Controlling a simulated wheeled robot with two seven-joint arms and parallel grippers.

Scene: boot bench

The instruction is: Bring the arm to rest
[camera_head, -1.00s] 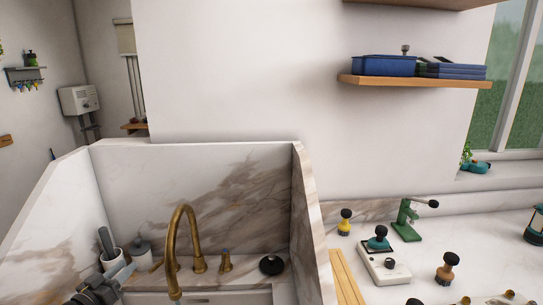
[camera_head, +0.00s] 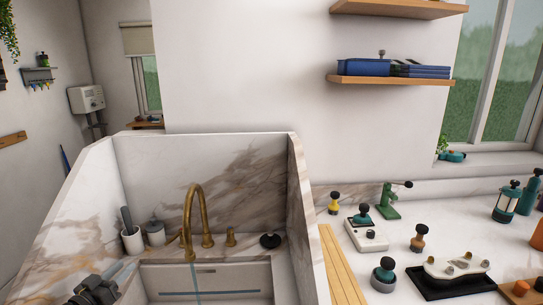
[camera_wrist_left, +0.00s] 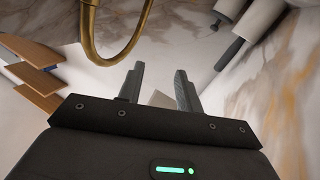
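My left gripper (camera_head: 122,270) is at the lower left of the head view, over the left side of the marble sink surround. In the left wrist view its two fingers (camera_wrist_left: 160,88) stand apart with a gap between them, and I see nothing held. The curved brass faucet (camera_head: 192,210) stands to the right of the gripper in the head view. It also shows close by at the top of the left wrist view (camera_wrist_left: 88,35). My right arm and gripper are not in view.
A white cup (camera_head: 132,240) and a grey lidded pot (camera_head: 155,233) stand behind the left gripper. The marble side wall (camera_head: 300,215) separates the sink from the counter, which holds a white scale (camera_head: 367,236), a green press (camera_head: 388,202) and a black tray (camera_head: 440,288).

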